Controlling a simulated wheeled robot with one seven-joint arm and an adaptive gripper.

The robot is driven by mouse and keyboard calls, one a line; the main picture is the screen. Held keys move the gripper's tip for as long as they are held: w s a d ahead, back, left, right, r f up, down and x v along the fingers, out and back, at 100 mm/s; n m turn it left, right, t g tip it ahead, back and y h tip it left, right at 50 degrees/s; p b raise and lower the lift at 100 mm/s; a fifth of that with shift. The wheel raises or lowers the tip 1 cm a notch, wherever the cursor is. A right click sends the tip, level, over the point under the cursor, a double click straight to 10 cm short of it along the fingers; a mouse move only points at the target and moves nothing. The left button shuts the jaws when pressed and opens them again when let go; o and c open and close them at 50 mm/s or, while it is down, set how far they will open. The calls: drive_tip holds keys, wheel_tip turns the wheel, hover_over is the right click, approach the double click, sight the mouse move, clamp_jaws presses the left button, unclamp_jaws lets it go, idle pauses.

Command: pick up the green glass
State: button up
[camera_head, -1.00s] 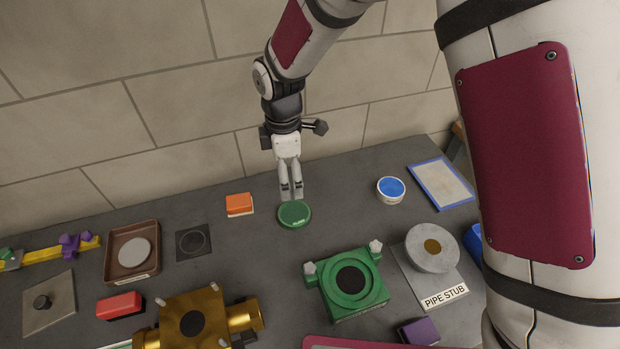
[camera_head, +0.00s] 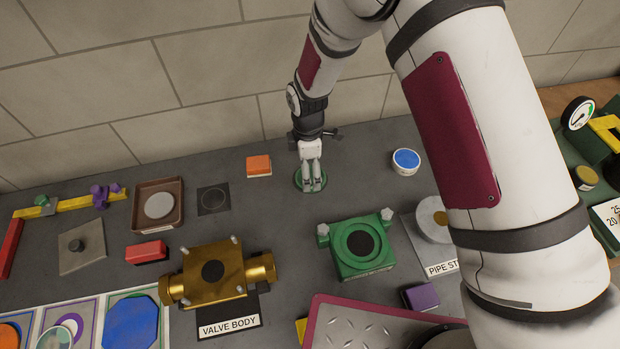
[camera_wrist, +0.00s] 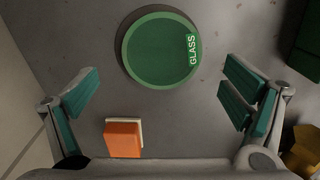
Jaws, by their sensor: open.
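The green glass (camera_wrist: 158,52) is a round green disc with a raised rim and a tag reading "GLASS". It lies flat on the dark grey table. In the head view the green glass (camera_head: 299,181) is partly hidden behind my gripper (camera_head: 313,188). In the wrist view my gripper (camera_wrist: 160,100) is open and empty, its teal-padded fingers spread wide to the left and right. The glass shows beyond the fingertips, roughly centred between them. I cannot tell the exact height of the fingers above the table.
An orange block (camera_head: 258,165) on a pale base sits just left of the glass. A blue-topped round tin (camera_head: 406,161) stands to the right. A green flanged housing (camera_head: 359,246) and a brass valve body (camera_head: 214,271) are nearer. The wall is close behind.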

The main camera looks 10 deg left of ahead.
drive_tip(key=shift+s+f, duration=0.15)
drive_tip(key=shift+f, duration=1.3)
drive_tip(key=c, duration=1.4)
